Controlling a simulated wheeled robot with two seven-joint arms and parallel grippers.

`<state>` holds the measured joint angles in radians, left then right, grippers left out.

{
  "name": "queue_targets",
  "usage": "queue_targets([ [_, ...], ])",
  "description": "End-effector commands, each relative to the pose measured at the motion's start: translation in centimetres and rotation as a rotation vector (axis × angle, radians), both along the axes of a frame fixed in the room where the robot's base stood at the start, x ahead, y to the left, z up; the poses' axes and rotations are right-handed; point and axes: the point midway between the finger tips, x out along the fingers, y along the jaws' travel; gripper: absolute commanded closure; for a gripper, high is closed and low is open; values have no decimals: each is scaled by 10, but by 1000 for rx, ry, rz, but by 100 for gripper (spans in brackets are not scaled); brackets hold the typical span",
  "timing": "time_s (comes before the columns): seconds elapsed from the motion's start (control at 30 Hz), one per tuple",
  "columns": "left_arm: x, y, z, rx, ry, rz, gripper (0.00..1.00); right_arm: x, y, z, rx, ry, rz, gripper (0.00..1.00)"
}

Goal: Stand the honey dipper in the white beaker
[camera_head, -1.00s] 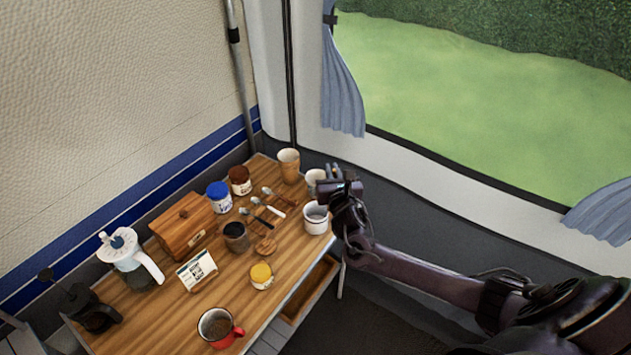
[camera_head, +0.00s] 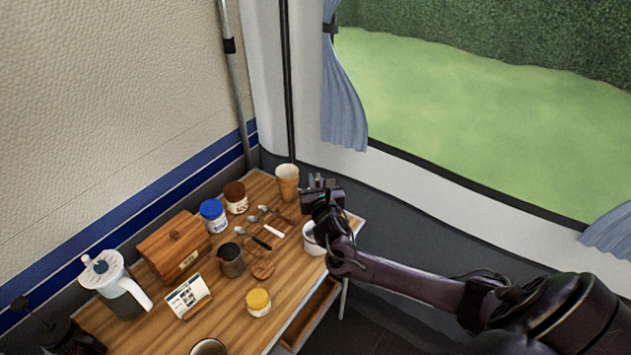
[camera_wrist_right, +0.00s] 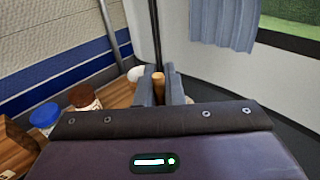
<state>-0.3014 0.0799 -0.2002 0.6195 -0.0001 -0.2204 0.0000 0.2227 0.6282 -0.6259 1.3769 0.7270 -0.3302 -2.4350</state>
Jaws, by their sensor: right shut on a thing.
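My right gripper (camera_head: 318,182) is at the far right corner of the table, just right of the tan cup. In the right wrist view, its fingers (camera_wrist_right: 160,88) are shut on a slim wooden stick, which I take to be the honey dipper's handle (camera_wrist_right: 158,86). The dipper's other end is hidden behind the gripper body. I cannot make out the white beaker in the head view, where the gripper covers its place. A pale rounded thing (camera_wrist_right: 136,73) shows beside the left finger; I cannot tell whether it is the beaker. My left gripper is out of view.
Jars with brown (camera_head: 235,192) and blue (camera_head: 212,210) lids, spoons (camera_head: 262,241), a dark pot (camera_head: 231,261) and a wooden box (camera_head: 174,246) are nearby.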

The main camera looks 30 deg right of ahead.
Motion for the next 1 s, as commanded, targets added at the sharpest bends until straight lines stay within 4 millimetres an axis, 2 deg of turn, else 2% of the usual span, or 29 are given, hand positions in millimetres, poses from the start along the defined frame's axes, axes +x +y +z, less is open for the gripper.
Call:
queue_targets([
  [0.03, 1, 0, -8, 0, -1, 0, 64, 0, 0, -9, 0, 0, 0, 100],
  [0.3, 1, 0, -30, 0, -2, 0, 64, 0, 0, -30, 0, 1, 0, 100],
  [1.0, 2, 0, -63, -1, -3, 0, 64, 0, 0, -82, 1, 0, 0, 100],
])
